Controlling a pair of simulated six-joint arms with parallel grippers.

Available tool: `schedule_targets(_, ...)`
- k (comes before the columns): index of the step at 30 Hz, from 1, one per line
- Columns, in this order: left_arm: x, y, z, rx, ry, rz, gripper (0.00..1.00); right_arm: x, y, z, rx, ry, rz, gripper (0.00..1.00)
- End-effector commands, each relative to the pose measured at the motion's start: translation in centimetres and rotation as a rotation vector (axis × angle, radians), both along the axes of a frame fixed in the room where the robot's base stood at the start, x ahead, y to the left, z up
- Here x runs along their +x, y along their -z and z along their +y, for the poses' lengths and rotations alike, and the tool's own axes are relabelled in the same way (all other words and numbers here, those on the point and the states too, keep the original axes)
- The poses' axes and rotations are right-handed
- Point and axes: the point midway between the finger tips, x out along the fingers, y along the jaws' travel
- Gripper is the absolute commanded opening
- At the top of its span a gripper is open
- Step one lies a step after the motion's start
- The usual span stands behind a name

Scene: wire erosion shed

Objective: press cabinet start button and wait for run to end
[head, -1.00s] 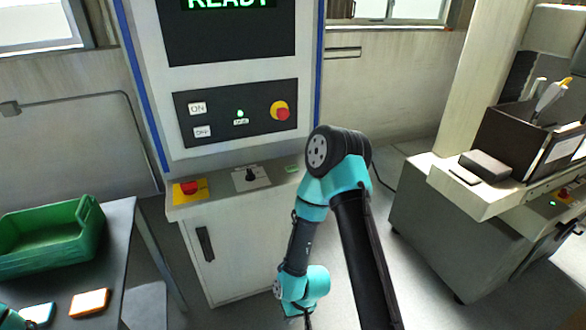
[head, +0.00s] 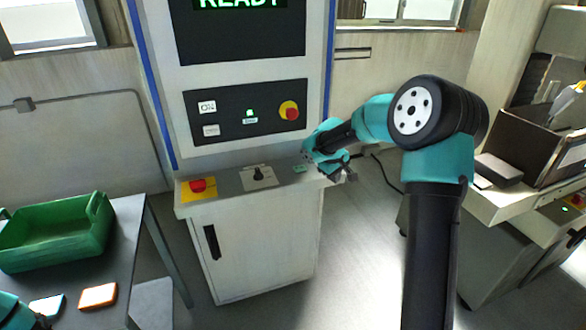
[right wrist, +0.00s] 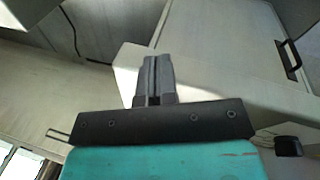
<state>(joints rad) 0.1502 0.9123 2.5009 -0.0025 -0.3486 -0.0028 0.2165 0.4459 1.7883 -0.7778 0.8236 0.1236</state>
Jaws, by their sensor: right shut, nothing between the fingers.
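The cabinet (head: 265,240) stands in the middle of the head view, with a screen (head: 240,30) reading READY, its top cut off. Its dark panel (head: 225,127) carries two white labelled buttons, a small lit green one (head: 249,113) and a red knob on yellow (head: 289,111). The ledge below holds a red button on yellow (head: 197,186), a black rotary switch (head: 258,174) and a small green piece (head: 300,169). My right gripper (head: 348,174) is at the ledge's right end, apart from the panel. Its fingers (right wrist: 154,68) are shut and empty in the right wrist view.
A green bin (head: 58,237) and an orange-white block (head: 98,296) sit on the left table (head: 120,240). Part of my left arm shows in the bottom left corner. A machine with a dark box (head: 520,150) stands at right.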

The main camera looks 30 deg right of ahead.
Motion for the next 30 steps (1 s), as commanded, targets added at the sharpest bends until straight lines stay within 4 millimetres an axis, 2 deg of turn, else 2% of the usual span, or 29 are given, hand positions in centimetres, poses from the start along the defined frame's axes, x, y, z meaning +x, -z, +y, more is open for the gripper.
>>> schedule_targets(1, 0.0, 0.0, 0.0, 0.000, 0.000, 0.000, 0.44, 0.4, -1.8, -0.8, -0.048, -0.015, 0.015, 0.00)
schedule_targets(3, 0.0, 0.0, 0.0, 0.000, 0.000, 0.000, 0.44, 1.0, -4.1, -1.7, -0.122, -0.045, 0.050, 0.00)
schedule_targets(6, 0.0, 0.0, 0.0, 0.000, 0.000, 0.000, 0.44, 2.5, -7.0, -1.7, -0.230, -0.112, 0.118, 0.00)
schedule_targets(8, 0.0, 0.0, 0.0, 0.000, 0.000, 0.000, 0.44, 3.8, -8.5, -0.8, -0.300, -0.172, 0.171, 0.00)
schedule_targets(12, 0.0, 0.0, 0.0, 0.000, 0.000, 0.000, 0.44, 7.3, -10.9, 3.0, -0.448, -0.325, 0.303, 0.00)
schedule_targets(15, 0.0, 0.0, 0.0, 0.000, 0.000, 0.000, 0.44, 8.9, -11.7, 5.2, -0.512, -0.396, 0.367, 0.00)
schedule_targets(19, 0.0, 0.0, 0.0, 0.000, 0.000, 0.000, 0.44, 9.8, -12.3, 6.9, -0.556, -0.441, 0.412, 0.00)
schedule_targets(30, 0.0, 0.0, 0.0, 0.000, 0.000, 0.000, 0.44, 9.9, -12.4, 7.1, -0.564, -0.450, 0.421, 0.00)
